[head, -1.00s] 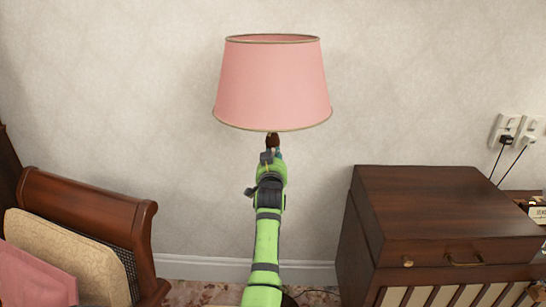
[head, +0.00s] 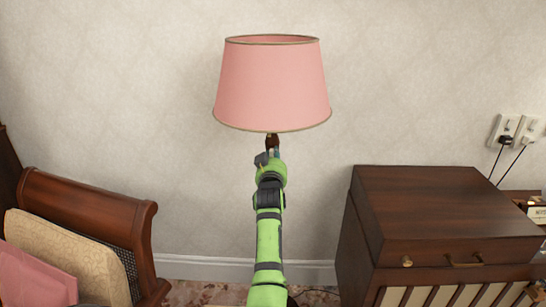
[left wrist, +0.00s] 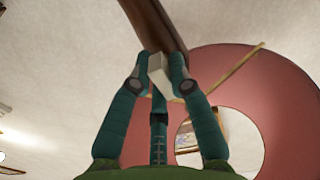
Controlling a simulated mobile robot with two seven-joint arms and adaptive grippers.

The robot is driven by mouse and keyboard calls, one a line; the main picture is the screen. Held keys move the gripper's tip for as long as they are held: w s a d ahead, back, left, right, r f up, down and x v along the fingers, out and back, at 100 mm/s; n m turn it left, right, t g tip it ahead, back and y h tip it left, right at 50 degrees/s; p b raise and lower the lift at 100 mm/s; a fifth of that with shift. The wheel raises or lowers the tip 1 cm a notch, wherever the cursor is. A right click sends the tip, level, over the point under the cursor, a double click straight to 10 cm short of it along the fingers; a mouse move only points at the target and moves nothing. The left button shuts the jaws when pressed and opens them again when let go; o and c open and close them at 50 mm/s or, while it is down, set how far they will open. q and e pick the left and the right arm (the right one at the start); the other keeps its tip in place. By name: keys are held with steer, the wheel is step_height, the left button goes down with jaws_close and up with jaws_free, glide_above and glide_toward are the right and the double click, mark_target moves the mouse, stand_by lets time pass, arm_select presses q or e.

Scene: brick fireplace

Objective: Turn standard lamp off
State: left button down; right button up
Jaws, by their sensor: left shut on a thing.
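The standard lamp has a pink shade (head: 272,85) in the middle of the head view, with a short piece of dark post (head: 272,141) below it. The left wrist view shows the dark post (left wrist: 150,22) and the shade (left wrist: 225,75) from below. A small white block, apparently the lamp's switch (left wrist: 158,72), sits against the post. My left gripper (left wrist: 159,62) is shut on this block, its teal fingertips on either side. In the head view the left gripper (head: 271,155) is just under the shade, mostly hidden by my arm. No bright glow shows from the shade.
A wooden armchair (head: 95,200) with cushions stands at the left. A dark wooden cabinet (head: 440,210) stands at the right, with wall sockets (head: 515,130) above and behind it. The wall is close behind the lamp. Bare space lies between chair and cabinet.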

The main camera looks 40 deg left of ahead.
arm_select(q)
steer(key=c, duration=1.1)
jaws_free()
steer(key=shift+c, duration=0.2)
steer(key=shift+s, duration=0.1)
steer(key=v, duration=0.7)
steer(key=shift+d, duration=0.15)
